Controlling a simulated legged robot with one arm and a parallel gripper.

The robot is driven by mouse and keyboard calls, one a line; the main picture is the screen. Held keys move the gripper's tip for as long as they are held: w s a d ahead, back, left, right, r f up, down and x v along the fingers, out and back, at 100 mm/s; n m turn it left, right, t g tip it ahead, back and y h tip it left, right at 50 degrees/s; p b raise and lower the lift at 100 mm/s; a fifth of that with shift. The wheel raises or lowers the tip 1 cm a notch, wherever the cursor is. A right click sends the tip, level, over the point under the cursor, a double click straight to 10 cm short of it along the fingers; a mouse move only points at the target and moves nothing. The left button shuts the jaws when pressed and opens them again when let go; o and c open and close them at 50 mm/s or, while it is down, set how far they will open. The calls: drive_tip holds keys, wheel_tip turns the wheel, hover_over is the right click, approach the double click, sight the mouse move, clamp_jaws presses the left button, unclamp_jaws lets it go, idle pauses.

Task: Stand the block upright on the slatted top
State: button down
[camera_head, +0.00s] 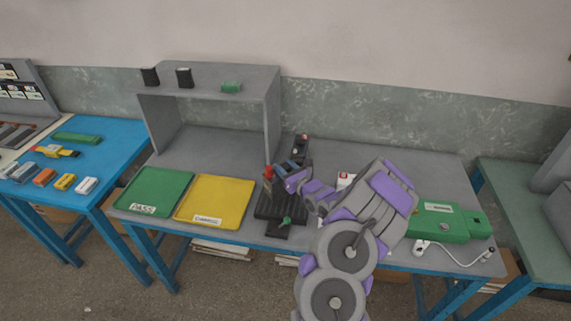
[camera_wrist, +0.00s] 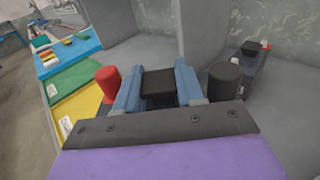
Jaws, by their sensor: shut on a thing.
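My gripper (camera_head: 283,172) is over the dark stand in the middle of the grey bench. Its blue fingers (camera_wrist: 158,90) are shut on a black block (camera_wrist: 158,83) in the wrist view; only part of the block shows between them. The dark slatted top (camera_head: 278,208) lies just below my gripper in the head view. A red post (camera_wrist: 108,84) stands left of the fingers and a black post (camera_wrist: 224,80) right of them. I cannot tell whether the block touches the slats, as its lower part is hidden.
A green PASS tray (camera_head: 150,192) and a yellow tray (camera_head: 215,199) lie left of the stand. A grey shelf (camera_head: 210,78) carries two black blocks and a green one. A black device (camera_head: 300,147) stands behind my gripper. A green case (camera_head: 440,222) lies at right.

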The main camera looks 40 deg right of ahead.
drive_tip(key=shift+d+f+b, duration=0.1)
drive_tip(key=shift+f+b, duration=0.35)
drive_tip(key=shift+f, duration=1.6)
drive_tip(key=c, duration=0.7)
unclamp_jaws()
drive_tip(key=shift+s, duration=0.1)
